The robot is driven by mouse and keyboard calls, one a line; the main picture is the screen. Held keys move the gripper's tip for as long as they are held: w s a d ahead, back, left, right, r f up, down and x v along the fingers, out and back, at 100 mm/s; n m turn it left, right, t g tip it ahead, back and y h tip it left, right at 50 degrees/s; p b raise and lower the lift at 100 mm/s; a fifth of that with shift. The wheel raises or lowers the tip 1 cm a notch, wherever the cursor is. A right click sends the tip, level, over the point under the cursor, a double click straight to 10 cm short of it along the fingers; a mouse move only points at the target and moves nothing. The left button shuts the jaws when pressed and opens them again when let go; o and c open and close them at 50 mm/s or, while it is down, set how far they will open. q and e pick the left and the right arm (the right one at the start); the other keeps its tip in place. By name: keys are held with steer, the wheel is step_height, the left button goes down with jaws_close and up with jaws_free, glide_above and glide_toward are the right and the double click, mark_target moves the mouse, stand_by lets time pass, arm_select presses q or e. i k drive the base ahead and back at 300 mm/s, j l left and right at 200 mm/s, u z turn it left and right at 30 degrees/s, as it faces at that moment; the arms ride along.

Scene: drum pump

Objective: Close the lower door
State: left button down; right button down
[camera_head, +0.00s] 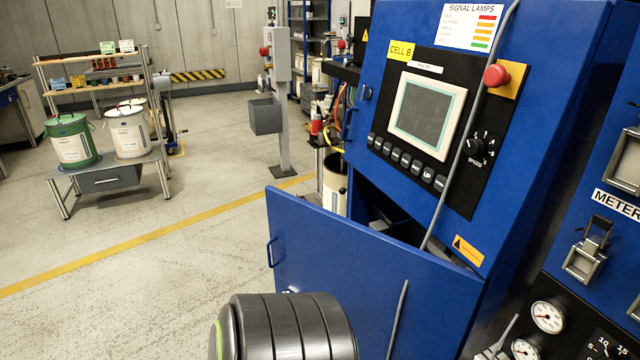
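The lower door (365,285) is a flat blue panel on the front of the blue cabinet (545,130). It stands open, swung out from the cabinet, with a dark gap showing behind its top edge. A small blue handle (271,252) is on its left edge. Its lower part runs out of the picture and is partly hidden behind a black ribbed cylinder with a green ring, which looks like part of my arm. Neither gripper can be made out in this view.
A grey cable (460,140) hangs down the cabinet front past the screen (427,114) and red button (496,76). Gauges (547,316) and latches are at right. The floor left of the door is clear up to the bench (110,180) with drums.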

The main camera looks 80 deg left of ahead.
mark_target(314, 248)
steer(key=u, duration=2.2)
steer(key=i+j+z, duration=0.1)
steer(key=z, duration=0.15)
steer(key=i+j+z, duration=0.25)
steer(key=k+l, duration=0.05)
steer(key=l, duration=0.05)
